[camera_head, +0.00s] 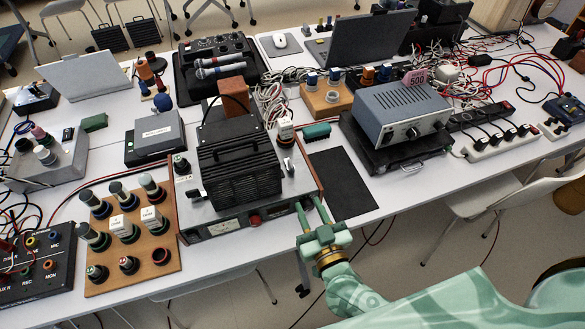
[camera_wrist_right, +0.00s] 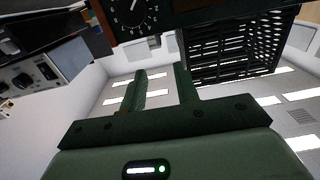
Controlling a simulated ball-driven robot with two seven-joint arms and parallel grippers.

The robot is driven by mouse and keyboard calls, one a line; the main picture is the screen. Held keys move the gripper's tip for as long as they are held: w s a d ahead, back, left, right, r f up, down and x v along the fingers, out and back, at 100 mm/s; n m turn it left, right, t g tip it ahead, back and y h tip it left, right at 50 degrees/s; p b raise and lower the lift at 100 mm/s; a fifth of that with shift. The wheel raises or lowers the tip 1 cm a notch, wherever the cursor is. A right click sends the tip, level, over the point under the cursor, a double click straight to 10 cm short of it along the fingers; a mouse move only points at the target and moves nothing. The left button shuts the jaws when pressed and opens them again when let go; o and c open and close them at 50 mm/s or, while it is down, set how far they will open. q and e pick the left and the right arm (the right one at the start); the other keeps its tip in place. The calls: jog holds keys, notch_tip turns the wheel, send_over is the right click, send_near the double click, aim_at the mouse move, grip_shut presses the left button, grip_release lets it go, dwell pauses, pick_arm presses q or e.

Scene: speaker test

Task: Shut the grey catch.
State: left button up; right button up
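A device with wooden side panels (camera_head: 309,180) stands at the front middle of the table, with a black vented box (camera_head: 238,168) on its top. A small grey metal piece (camera_head: 288,165) sits at the right of the box and looks like a catch; whether it is open or shut is too small to tell. A similar piece (camera_head: 196,195) is at the left. My right gripper (camera_head: 311,207) is open and empty by the device's front right corner. In the right wrist view its two fingers (camera_wrist_right: 163,85) stand apart, below a dark dial (camera_wrist_right: 132,14) and black slats (camera_wrist_right: 235,48). My left gripper is out of view.
A wooden board with several knobs (camera_head: 163,277) lies left of the device. A black mat (camera_head: 342,184) lies flat to its right. A grey power unit (camera_head: 402,112) on a black case stands further right. Cables and power strips (camera_head: 500,140) fill the right side.

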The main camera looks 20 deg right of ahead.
aim_at(293, 169)
jog(key=w+b, duration=0.2)
jog(key=w, duration=0.9)
jog(key=shift+w+f, duration=0.15)
jog(key=shift+w, duration=0.2)
jog(key=shift+w+a, duration=0.15)
jog(key=shift+w, duration=0.5)
grip_shut()
